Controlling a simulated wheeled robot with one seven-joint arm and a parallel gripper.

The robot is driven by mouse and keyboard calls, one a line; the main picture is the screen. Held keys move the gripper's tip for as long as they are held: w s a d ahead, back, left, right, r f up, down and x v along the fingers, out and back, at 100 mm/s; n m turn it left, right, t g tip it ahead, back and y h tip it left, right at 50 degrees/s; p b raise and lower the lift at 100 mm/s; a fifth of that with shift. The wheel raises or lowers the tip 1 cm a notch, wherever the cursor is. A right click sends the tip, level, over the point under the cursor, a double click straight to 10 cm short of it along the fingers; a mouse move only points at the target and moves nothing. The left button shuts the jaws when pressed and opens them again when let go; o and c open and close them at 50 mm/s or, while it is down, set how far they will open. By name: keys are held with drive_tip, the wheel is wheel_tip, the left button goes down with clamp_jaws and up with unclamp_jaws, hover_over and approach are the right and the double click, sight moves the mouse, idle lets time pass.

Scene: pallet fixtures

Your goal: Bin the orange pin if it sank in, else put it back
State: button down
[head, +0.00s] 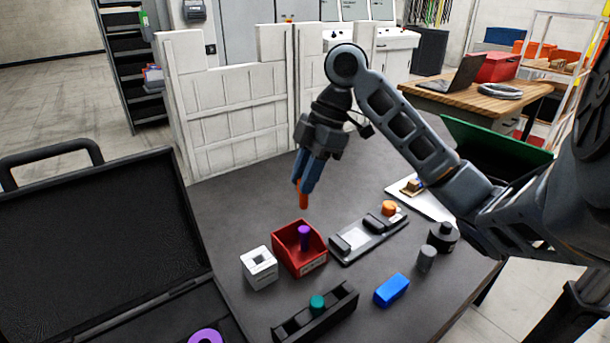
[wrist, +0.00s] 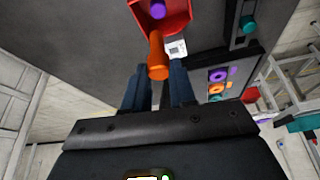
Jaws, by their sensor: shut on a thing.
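My gripper (head: 307,172) is shut on the orange pin (head: 304,199) and holds it up above the table, pointing down. The pin also shows between the blue fingers in the wrist view (wrist: 157,55). Below it is the red bin (head: 317,264), with a purple pin (head: 304,236) inside; the bin is partly cut off in the wrist view (wrist: 178,22). The orange pin is clear of the bin. Left of the bin stands a white block (head: 262,277) with a square opening in its top, seen empty. The pin's upper end is hidden by the fingers.
A black rack (head: 342,303) with a teal pin (head: 317,302) lies in front. A grey fixture (head: 369,241) with an orange round piece (head: 389,208) is right of the bin. A blue block (head: 391,290), a grey cylinder (head: 426,258) and an open black case (head: 100,250) surround these.

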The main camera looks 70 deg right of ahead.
wheel_tip(320, 180, up, 2)
drive_tip(key=shift+w+a+p, duration=0.1)
drive_tip(key=shift+a+p, duration=0.05)
drive_tip(key=shift+p, duration=0.4)
drive_tip(key=shift+f+b, duration=1.6)
drive_tip(key=shift+f, duration=1.55)
drive_tip(key=c, duration=0.8)
unclamp_jaws()
drive_tip(key=shift+c, duration=0.2)
drive_tip(key=shift+r, duration=0.1)
drive_tip(key=v, duration=0.7)
drive_tip(key=shift+r+b, duration=0.3)
drive_tip(key=shift+r, duration=0.05)
